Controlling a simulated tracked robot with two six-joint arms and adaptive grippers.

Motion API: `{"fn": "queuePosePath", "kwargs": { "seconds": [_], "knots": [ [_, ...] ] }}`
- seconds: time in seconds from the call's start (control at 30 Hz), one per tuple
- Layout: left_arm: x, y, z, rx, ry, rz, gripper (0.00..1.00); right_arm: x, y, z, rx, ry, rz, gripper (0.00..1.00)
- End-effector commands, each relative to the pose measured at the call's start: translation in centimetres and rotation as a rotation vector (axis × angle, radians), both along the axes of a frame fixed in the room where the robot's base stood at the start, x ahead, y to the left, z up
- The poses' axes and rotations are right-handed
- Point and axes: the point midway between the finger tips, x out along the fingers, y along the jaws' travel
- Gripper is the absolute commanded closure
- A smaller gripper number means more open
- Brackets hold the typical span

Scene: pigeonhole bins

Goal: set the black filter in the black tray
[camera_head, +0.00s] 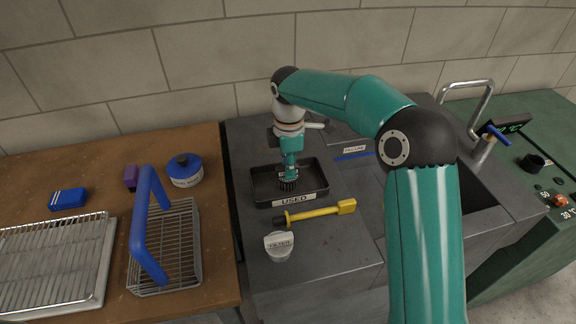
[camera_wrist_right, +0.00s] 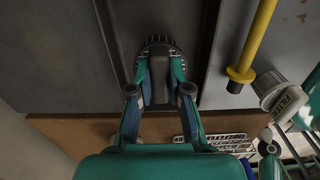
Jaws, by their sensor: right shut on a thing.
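The black tray (camera_head: 262,203), labelled "USED", lies on the grey counter. My right gripper (camera_head: 290,176) points down into it from above. It is shut on the black filter (camera_head: 288,185), a dark ribbed round piece between the fingertips and inside the tray's outline. In the right wrist view the filter (camera_wrist_right: 158,43) shows just beyond the fingers (camera_wrist_right: 160,75), with the dark tray walls on both sides. I cannot tell whether the filter touches the tray floor. My left gripper is not in view.
A yellow-handled tool (camera_head: 318,212) lies just in front of the tray. A pale cup labelled "FILTER" (camera_head: 279,246) stands nearer. A wire basket with blue handle (camera_head: 150,225), a blue tin (camera_head: 185,170) and a wire rack (camera_head: 50,265) are left. A faucet (camera_head: 484,110) stands right.

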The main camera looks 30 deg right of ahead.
Motion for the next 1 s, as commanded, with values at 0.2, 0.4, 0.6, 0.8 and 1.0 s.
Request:
{"fn": "queuePosePath", "kwargs": {
  "seconds": [0.2,0.4,0.6,0.8,1.0],
  "knots": [
    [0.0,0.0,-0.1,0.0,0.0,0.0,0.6,0.0,0.0,-0.2,0.0,0.0,0.0,1.0],
    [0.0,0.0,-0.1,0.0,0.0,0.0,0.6,0.0,0.0,-0.2,0.0,0.001,0.0,0.57],
    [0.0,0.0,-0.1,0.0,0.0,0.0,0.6,0.0,0.0,-0.2,0.0,0.001,0.001,0.57],
    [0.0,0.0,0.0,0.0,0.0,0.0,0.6,0.1,0.0,0.6,0.0,-0.001,0.0,0.57],
    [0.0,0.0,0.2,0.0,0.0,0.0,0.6,0.1,0.1,3.6,0.001,-0.005,0.001,0.57]
  ]
}}
